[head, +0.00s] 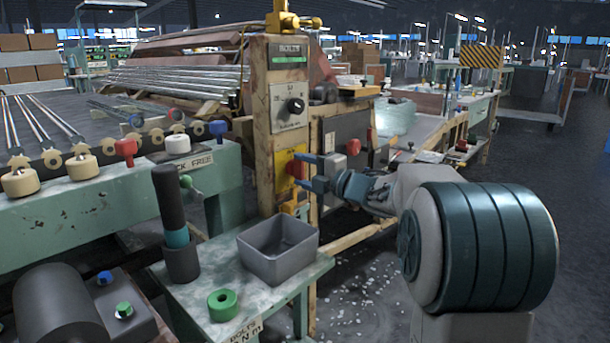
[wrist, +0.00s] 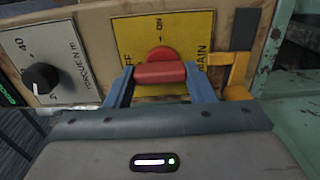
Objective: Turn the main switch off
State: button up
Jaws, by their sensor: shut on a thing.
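The main switch (wrist: 160,70) is a red rotary handle on a yellow plate (wrist: 205,28) marked ON, OFF and MAIN. In the wrist view its bar lies level across the picture, between my two blue fingers. My gripper (wrist: 160,88) is shut on the bar, with one finger at each end. In the head view the red switch (head: 294,168) shows on the wooden post, partly hidden by my gripper (head: 299,171), which reaches it from the right. The fingers hide part of the plate's lettering.
A torque dial with a black knob (wrist: 41,78) sits beside the yellow plate. A yellow bracket (wrist: 232,75) stands close to the right finger. Below the post, a grey bin (head: 279,249) and a green ring (head: 222,304) rest on a small table.

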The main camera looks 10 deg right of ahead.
dwell(0.3)
jog(key=o, duration=1)
jog(key=p+v, duration=0.3)
jog(key=v, duration=1.1)
jog(key=shift+p, duration=0.3)
notch_tip(320, 180, up, 15)
jog(key=d+m+h+p, duration=0.3)
jog(key=m+h+p, duration=1)
jog(key=p, duration=0.4)
jog(key=s+a+r+m+g+p, duration=0.1)
jog(key=s+a+m+g+p, duration=0.2)
jog(key=s+p, duration=0.3)
jog(key=s+a+r+m+g+y+p, duration=0.1)
jog(key=s+a+m+g+p, duration=0.3)
jog(key=s, duration=0.6)
jog(key=s+a+r+m+g+y+p, duration=0.1)
jog(key=s+a+m+g+p, duration=0.3)
jog(key=s+p, duration=0.4)
jog(key=shift+s+a+r+m+g+p, duration=0.1)
jog(key=shift+s+r+m+g+p, duration=0.3)
jog(key=shift+m, duration=0.4)
